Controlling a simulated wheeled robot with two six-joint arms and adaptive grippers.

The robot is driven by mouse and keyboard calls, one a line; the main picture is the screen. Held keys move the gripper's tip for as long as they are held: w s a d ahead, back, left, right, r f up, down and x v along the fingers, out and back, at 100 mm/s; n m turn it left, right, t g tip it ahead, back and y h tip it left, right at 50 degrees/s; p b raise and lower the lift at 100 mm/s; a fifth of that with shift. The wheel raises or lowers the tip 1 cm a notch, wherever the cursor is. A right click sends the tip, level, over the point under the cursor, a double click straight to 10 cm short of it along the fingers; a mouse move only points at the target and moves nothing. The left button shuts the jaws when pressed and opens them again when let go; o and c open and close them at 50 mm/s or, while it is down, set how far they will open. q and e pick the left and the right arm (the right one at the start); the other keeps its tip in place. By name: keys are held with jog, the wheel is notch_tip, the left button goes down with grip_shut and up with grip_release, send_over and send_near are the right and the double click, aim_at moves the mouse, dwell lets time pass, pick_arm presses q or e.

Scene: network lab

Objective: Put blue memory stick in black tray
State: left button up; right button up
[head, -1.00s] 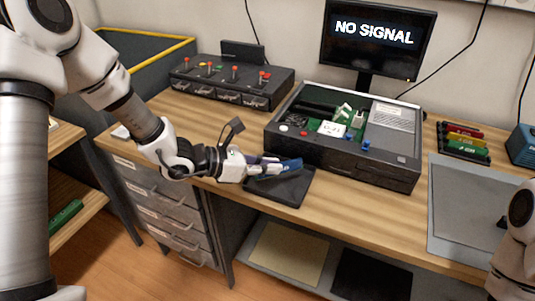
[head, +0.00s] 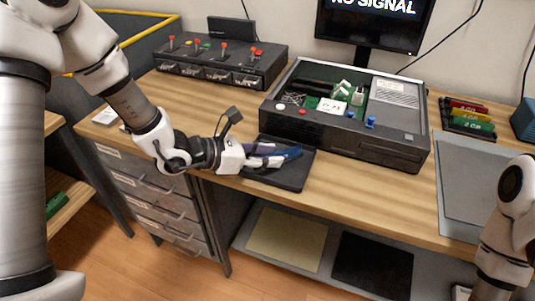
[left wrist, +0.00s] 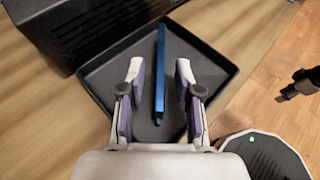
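The blue memory stick (left wrist: 160,75) is inside the black tray (left wrist: 205,57), standing on its long narrow edge as seen in the left wrist view. One end is close to the tray's far corner. My left gripper (left wrist: 157,80) is open over the tray, with one finger on each side of the stick and a visible gap to both. In the head view the stick (head: 287,155) shows partly behind the left fingers (head: 268,155), above the tray's floor (head: 285,180). My right arm shows at the right edge, but its gripper is out of view.
An open computer case (head: 345,145) stands right behind the tray. A dark box with red levers (head: 220,62) is at the back left. A rack of coloured memory sticks (head: 467,118) and a grey mat (head: 485,175) are at the right. The tray lies near the desk's front edge.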

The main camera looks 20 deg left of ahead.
pick_arm(q)
jog(key=shift+r, duration=0.1)
jog(key=shift+r+p, duration=0.3)
jog(key=shift+p, duration=0.15)
jog(key=p+v, duration=0.1)
jog(key=v, duration=0.8)
jog(key=shift+s+r+p, duration=0.1)
jog(key=shift+r+p, duration=0.05)
jog(key=shift+p, duration=0.2)
jog(key=s+a+f+m+g+y+p, duration=0.1)
jog(key=s+a+f+m+g+y, duration=0.25)
jog(key=s+f+m, duration=0.35)
jog(key=s+a+f+m+g+y+p, duration=0.15)
jog(key=s+f+m+g+y, duration=0.3)
jog(key=f, duration=0.55)
jog(key=s+a+f+m+g+y, duration=0.2)
jog(key=s+a+f+m+y, duration=0.1)
jog(key=s+f+m, duration=0.45)
jog(key=s+d+f+m+h, duration=0.1)
jog(key=s+d+f+m, duration=0.1)
jog(key=d+f+m, duration=0.3)
jog(key=shift+d+f+m+t, duration=0.4)
jog(key=shift+d+m, duration=0.3)
jog(key=shift+m, duration=0.4)
